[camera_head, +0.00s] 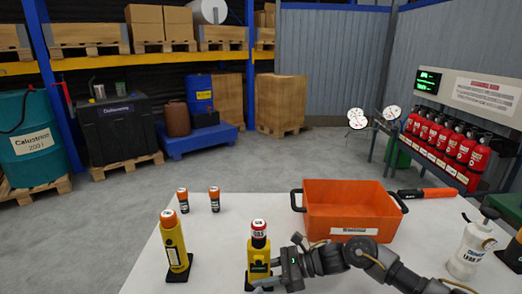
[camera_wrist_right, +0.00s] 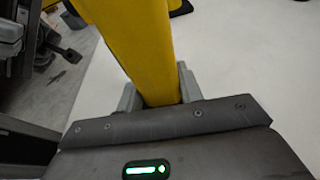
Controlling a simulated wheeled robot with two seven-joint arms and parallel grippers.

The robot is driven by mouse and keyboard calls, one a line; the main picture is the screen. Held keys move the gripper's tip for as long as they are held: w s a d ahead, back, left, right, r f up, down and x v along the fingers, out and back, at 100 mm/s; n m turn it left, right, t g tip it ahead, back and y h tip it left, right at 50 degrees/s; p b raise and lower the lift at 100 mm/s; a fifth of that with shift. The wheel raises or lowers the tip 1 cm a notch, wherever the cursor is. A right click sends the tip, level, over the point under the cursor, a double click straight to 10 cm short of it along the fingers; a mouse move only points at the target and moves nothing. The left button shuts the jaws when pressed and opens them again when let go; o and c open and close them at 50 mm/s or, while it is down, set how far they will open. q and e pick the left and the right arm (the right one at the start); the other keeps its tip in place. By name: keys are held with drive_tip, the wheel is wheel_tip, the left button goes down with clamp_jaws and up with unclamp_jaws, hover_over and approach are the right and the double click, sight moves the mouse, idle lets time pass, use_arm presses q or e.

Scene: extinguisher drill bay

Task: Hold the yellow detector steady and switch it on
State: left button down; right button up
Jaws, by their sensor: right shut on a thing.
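A yellow detector (camera_head: 259,256) with a red-and-white labelled top stands upright on the white table near the front middle. My right gripper (camera_head: 268,274) comes in from the right and is shut around its lower body. In the right wrist view, the yellow body (camera_wrist_right: 135,45) passes between the two grey fingers of my right gripper (camera_wrist_right: 160,93). A second yellow device (camera_head: 174,246) with an orange top stands on a black base to the left, apart from the gripper. The detector's switch cannot be made out. My left gripper is not in view.
On the white table (camera_head: 225,235), two small orange-topped black cylinders (camera_head: 214,201) stand behind the detectors. An orange crate (camera_head: 347,204) stands behind my right arm. A white spray bottle (camera_head: 470,250) is at the right.

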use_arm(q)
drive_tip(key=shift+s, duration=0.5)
use_arm(e)
drive_tip(key=o, duration=1)
drive_tip(key=shift+d, duration=0.15)
